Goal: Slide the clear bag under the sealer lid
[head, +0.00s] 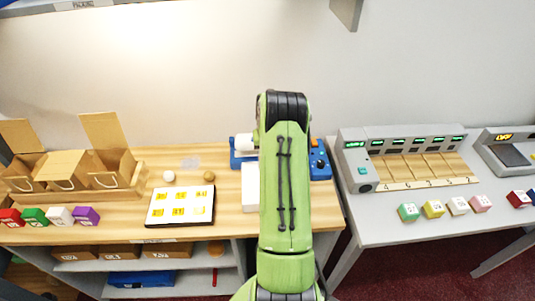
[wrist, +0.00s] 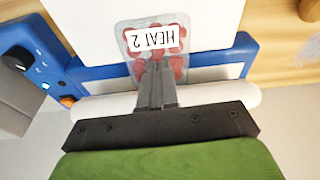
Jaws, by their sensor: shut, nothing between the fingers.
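In the wrist view a clear bag (wrist: 129,42) with red pieces inside and an upside-down "HEAT 2" label lies flat, partly over a white slab. My gripper (wrist: 158,66) is shut and empty, its fingertips over the bag's near part; whether they touch it I cannot tell. The blue sealer (wrist: 215,62) lies around the near end of the bag, with a white rounded bar (wrist: 110,105) across it, partly behind my gripper. In the head view the sealer (head: 320,160) and white slab (head: 249,187) are partly hidden by my arm, and the bag is hidden.
A white board with yellow cards (head: 180,220) and two small balls (head: 169,176) lie left of the sealer. Cardboard boxes (head: 70,170) and coloured blocks (head: 60,216) stand at far left. A grey machine (head: 357,175) stands on the right table.

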